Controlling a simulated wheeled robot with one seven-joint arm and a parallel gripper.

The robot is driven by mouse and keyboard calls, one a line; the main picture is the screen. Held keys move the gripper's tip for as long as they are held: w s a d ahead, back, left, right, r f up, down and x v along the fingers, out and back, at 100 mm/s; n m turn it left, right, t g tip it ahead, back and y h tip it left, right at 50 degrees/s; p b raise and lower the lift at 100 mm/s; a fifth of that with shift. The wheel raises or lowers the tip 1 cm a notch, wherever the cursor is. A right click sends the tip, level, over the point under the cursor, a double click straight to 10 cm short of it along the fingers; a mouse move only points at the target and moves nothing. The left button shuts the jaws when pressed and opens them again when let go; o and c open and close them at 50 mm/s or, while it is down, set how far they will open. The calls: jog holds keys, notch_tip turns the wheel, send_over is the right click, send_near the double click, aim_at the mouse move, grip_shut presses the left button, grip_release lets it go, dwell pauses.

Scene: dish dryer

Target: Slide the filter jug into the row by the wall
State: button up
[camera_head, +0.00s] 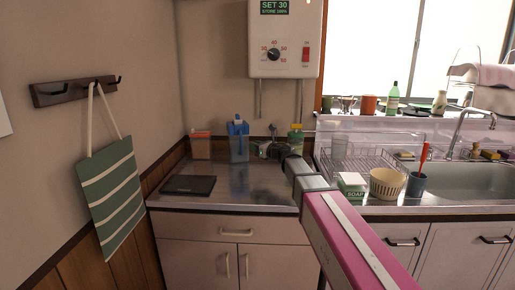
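The filter jug (238,146), clear blue with a darker blue top, stands upright on the steel counter near the back wall. An orange-lidded container (200,148) stands to its left with a narrow gap. Small dark items (268,149) and a green bottle with a yellow cap (296,139) are to its right along the wall. My pink and grey arm reaches in from the lower right. My gripper (286,152) is at its far end, right of the jug and seemingly apart from it. Its fingers are small and dark, and their opening cannot be made out.
A dark flat board (188,185) lies at the counter's left. The counter middle is clear. A heater (285,40) hangs above.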

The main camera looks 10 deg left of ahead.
send_over(241, 154)
jog(key=shift+w, duration=0.3)
grip_shut()
dwell(1.5)
